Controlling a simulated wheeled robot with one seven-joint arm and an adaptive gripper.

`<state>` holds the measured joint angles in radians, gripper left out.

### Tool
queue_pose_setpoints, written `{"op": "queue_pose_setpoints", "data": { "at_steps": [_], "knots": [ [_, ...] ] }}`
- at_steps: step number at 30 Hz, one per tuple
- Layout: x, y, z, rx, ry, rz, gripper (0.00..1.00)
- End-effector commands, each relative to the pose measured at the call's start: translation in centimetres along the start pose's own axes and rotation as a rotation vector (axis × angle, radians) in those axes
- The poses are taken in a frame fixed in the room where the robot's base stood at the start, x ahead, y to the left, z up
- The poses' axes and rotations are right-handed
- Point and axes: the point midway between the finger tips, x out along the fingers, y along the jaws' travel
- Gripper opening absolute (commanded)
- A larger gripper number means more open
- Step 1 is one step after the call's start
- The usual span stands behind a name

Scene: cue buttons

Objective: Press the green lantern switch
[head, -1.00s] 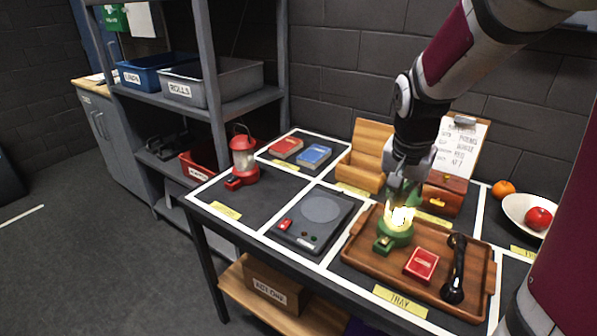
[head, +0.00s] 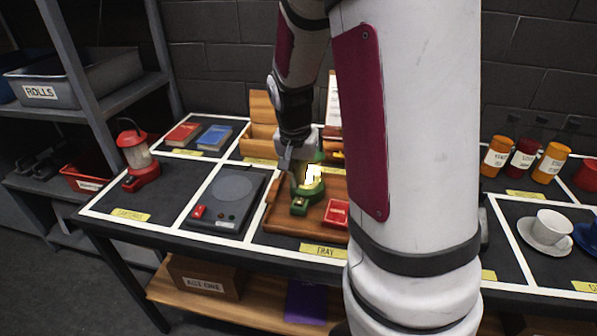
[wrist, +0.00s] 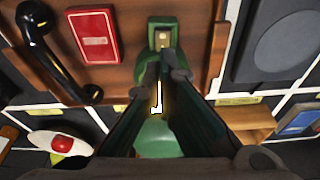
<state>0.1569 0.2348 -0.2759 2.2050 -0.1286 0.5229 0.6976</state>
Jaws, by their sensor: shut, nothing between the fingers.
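The green lantern (head: 307,193) stands on the wooden tray (head: 281,218), and its glass glows bright yellow-white. Its green foot with a small pale switch (wrist: 162,38) shows at the top middle of the wrist view. My gripper (head: 294,181) is shut and empty, pointing down close beside the lantern's upper left in the head view. In the wrist view my fingertips (wrist: 162,74) are just below the switch in the picture and cover part of the lantern. I cannot tell whether they touch it.
On the tray are a red box (head: 336,213) and a black telephone handset (wrist: 55,50). A grey device with a red button (head: 198,211) lies left of the tray. A red lantern (head: 138,155) stands at far left. My arm hides much of the right side.

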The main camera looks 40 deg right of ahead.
Motion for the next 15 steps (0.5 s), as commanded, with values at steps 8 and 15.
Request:
{"op": "queue_pose_setpoints", "data": {
  "at_steps": [8,15],
  "knots": [
    [4.6,0.1,0.1,0.000,-0.003,0.002,0.00],
    [6.0,0.0,0.0,0.001,-0.001,0.000,0.00]
  ]
}}
